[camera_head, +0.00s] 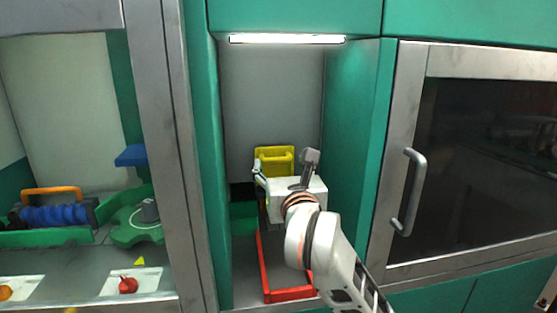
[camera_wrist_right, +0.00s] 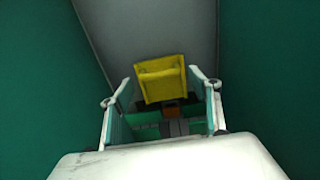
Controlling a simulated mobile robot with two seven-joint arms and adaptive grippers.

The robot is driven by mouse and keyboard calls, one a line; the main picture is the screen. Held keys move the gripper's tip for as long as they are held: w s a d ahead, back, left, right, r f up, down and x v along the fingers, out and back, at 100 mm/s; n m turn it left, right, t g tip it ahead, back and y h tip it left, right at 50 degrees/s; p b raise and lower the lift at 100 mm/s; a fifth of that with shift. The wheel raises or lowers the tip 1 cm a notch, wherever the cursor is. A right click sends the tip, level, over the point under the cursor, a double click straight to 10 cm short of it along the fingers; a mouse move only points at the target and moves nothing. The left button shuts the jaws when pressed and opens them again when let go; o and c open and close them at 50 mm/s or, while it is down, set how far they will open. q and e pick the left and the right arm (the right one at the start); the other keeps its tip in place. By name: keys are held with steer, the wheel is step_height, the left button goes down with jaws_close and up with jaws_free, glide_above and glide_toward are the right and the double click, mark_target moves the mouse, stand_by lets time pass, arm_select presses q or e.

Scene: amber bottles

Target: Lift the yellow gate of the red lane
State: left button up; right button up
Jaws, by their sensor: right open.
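The yellow gate (camera_head: 275,157) stands at the back of the narrow green alcove, behind the red lane (camera_head: 262,268), whose red rails run toward the front. The gate also shows in the right wrist view (camera_wrist_right: 162,78), straight ahead between the fingers. My right gripper (camera_head: 285,164) reaches into the alcove over the lane, its fingers spread on either side and empty. In the right wrist view the right gripper (camera_wrist_right: 160,90) is open, with the gate beyond it. Whether a finger touches the gate cannot be told. The right arm hides part of the lane. My left gripper is not in view.
Green alcove walls (camera_head: 353,130) stand close on both sides. A steel-framed door with a handle (camera_head: 415,190) is at the right. At the left, a bay holds a blue coil (camera_head: 57,215), a green fixture (camera_head: 135,222) and a red round object (camera_head: 128,285).

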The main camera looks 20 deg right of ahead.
steer(key=v, duration=0.6)
steer(key=shift+s, duration=0.35)
